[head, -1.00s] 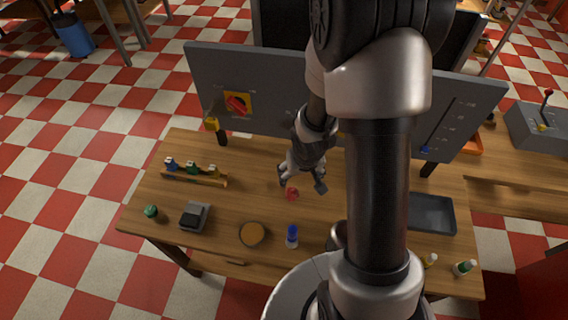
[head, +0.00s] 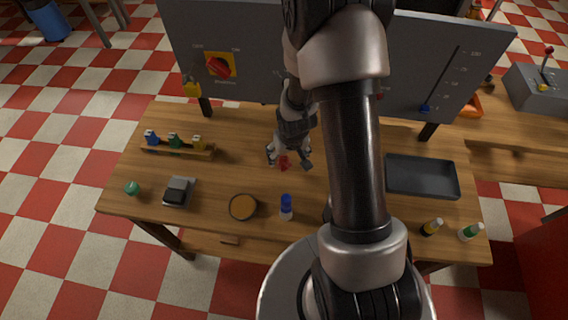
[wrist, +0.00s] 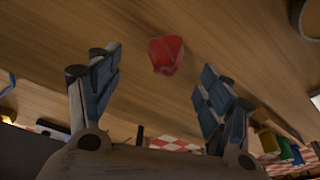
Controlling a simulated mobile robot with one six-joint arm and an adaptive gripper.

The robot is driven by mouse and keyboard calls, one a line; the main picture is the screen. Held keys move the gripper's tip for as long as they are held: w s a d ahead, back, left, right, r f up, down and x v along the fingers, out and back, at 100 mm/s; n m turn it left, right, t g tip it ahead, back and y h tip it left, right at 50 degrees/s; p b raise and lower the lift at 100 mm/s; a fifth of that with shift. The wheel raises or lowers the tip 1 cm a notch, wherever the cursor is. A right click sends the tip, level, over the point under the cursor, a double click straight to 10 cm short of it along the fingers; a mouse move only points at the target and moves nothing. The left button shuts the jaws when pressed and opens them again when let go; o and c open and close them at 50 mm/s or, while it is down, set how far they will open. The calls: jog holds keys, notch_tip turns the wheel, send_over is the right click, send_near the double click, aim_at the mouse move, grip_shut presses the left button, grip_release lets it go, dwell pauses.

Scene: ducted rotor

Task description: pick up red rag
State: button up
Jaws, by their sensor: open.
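The red rag (head: 284,162) is a small crumpled piece lying on the wooden table, near its middle. In the wrist view the rag (wrist: 166,54) lies on the bare wood, beyond the fingertips and roughly between their lines. My gripper (head: 289,162) is over the rag in the head view, with a finger on either side of it. In the wrist view my gripper (wrist: 160,68) is open with nothing between its blue-padded fingers. The rag looks apart from both fingers. Its far side is partly hidden by my gripper in the head view.
A rack of small bottles (head: 178,149) is at left, a dark tray (head: 422,177) at right. A grey panel (head: 270,60) rises behind the table.

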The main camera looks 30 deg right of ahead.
aim_at(284, 158)
jog(key=b+x, duration=0.2)
jog(key=x, duration=0.1)
jog(key=b+x, duration=0.1)
jog(key=shift+a+f, duration=0.2)
jog(key=shift+a, duration=0.2)
jog(key=shift+w+d+f+b, duration=0.1)
jog(key=shift+w+f+b, duration=0.1)
jog(key=shift+f+b, duration=0.25)
jog(key=shift+r, duration=0.1)
jog(key=c, duration=1.1)
